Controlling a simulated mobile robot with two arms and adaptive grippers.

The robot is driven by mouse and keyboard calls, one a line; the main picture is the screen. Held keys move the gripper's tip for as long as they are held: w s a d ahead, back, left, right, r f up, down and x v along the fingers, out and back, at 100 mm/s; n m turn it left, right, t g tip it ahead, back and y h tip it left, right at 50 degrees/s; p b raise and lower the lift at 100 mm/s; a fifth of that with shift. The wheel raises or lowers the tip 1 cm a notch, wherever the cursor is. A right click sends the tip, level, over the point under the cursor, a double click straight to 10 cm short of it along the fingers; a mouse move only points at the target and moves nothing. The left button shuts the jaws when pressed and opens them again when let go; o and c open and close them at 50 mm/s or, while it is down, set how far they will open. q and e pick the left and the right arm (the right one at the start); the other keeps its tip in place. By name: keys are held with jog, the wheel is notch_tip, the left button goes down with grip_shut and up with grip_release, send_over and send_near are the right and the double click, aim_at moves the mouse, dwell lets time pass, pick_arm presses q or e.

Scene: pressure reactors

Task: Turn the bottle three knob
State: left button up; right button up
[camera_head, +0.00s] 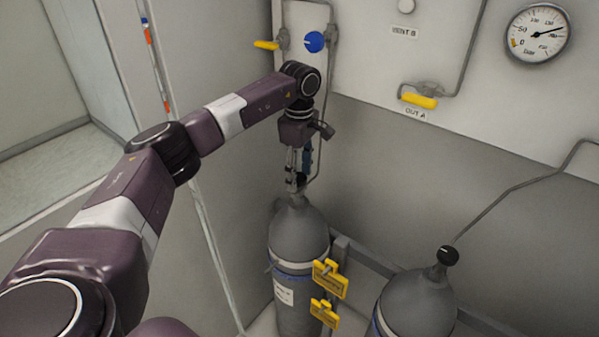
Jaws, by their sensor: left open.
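A grey gas bottle (299,237) with a white label stands upright in the corner. My left gripper (296,186) points down at the top of this bottle. It is open, and its fingers are at the black knob (300,180) on the bottle's neck, which they partly hide. I cannot tell whether the fingers touch the knob. A second grey bottle (415,303) with a black knob (448,256) stands at the lower right. I see no number that tells which bottle is three. My right gripper is not in view.
Yellow clamps (329,278) sit on the rail beside the left bottle. A thin pipe (510,190) rises from the right bottle. The wall panel above carries a gauge (537,34), a blue knob (314,42) and a yellow valve handle (419,100). Walls stand close behind and left.

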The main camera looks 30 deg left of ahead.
pick_arm(q)
jog(key=c, duration=1.2)
jog(key=shift+o, duration=0.2)
